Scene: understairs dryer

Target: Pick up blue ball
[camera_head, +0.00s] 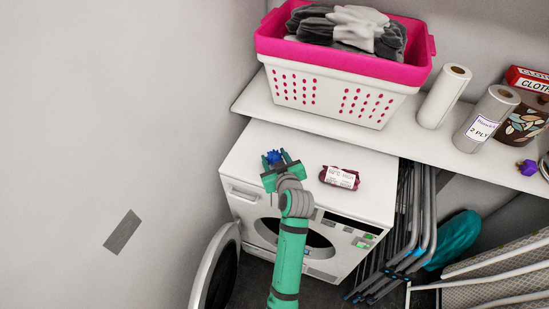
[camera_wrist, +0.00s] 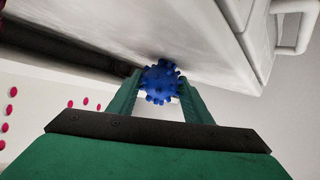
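The blue ball (camera_head: 273,157) is small and covered in blunt spikes. It is at the far left part of the white dryer's top (camera_head: 250,150). In the wrist view the ball (camera_wrist: 160,82) sits between my two green fingertips, which appear to touch it on both sides. My gripper (camera_head: 276,160) reaches over the dryer's front edge and is shut on the ball. The ball looks very close to the dryer's top; I cannot tell whether it still touches it.
A dark red labelled packet (camera_head: 340,178) lies on the dryer to the right. A shelf (camera_head: 310,115) above carries a pink-and-white basket (camera_head: 335,95) and paper rolls (camera_head: 445,95). The round door (camera_head: 215,270) stands open. Folded racks (camera_head: 405,235) lean at right.

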